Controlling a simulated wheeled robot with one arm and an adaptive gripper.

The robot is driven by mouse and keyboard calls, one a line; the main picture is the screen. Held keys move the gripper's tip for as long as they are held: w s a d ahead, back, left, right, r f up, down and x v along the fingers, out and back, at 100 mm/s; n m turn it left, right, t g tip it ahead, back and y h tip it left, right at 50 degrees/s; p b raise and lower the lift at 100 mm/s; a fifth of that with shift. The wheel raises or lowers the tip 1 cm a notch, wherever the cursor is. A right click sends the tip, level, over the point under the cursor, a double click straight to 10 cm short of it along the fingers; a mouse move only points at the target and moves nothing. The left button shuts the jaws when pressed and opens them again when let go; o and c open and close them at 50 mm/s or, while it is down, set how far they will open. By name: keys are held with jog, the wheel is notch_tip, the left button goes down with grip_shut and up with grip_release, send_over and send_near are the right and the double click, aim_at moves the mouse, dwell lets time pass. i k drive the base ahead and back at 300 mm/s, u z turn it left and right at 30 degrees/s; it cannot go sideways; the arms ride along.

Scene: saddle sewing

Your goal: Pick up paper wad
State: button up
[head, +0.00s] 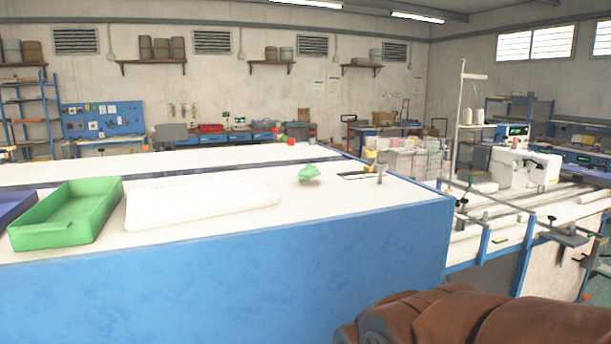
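A small crumpled green wad (308,173), which looks like the paper wad, lies on the white top of the large blue-sided table (345,205). It sits right of the middle of the tabletop, apart from the things around it. My gripper is not in view.
A green tray (70,212), part of a blue tray (14,206) and a flat white slab (200,207) lie left of the wad. A dark flat item (357,176) and small upright items lie to its right. Brown leather (470,318) fills the lower right. A sewing machine (525,167) stands right.

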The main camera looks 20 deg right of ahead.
aim_at(311, 171)
jog(key=k, duration=0.5)
jog(key=z, duration=1.55)
jog(key=i, duration=1.05)
jog(key=u, duration=2.3)
